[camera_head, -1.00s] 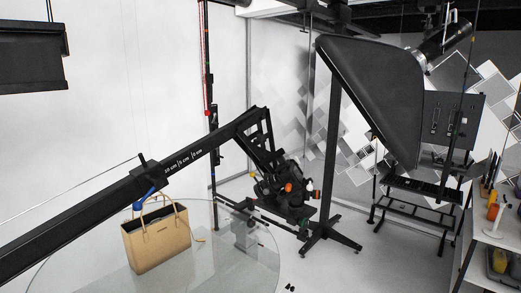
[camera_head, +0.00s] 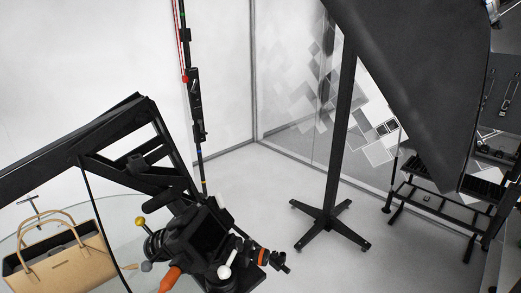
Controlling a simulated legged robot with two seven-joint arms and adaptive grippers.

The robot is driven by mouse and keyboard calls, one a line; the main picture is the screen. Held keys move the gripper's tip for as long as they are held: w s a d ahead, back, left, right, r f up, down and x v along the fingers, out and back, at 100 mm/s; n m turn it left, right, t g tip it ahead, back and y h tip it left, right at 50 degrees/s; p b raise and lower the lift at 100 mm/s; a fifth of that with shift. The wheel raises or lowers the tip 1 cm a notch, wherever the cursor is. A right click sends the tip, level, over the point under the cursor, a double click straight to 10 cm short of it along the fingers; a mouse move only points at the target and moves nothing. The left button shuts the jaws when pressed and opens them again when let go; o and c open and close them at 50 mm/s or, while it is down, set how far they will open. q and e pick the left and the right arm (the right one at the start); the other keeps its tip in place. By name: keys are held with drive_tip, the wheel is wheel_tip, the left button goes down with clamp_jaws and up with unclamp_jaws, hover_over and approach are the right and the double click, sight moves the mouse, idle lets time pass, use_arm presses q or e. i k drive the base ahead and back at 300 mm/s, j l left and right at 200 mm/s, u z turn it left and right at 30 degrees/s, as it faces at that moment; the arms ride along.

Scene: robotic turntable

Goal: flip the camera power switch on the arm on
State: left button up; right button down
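The black camera (camera_head: 195,238) hangs at the end of a black boom arm (camera_head: 125,130) at the lower left of the head view. Its dark square screen faces me. An orange handle, a yellow knob and white levers stick out around it. I cannot make out the power switch at this size. Neither of my grippers shows in the view.
A tan handbag (camera_head: 65,262) stands on a round glass table (camera_head: 125,232) at the lower left. A black light stand with a star base (camera_head: 330,222) and a large softbox (camera_head: 425,75) stand to the right. The grey floor between is clear.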

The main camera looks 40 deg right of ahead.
sight(220, 206)
drive_tip(key=i+l, duration=0.1)
drive_tip(key=l, duration=0.45)
drive_tip(key=i+l, duration=0.1)
drive_tip(key=l, duration=0.45)
drive_tip(key=i+l, duration=0.1)
drive_tip(key=l, duration=0.45)
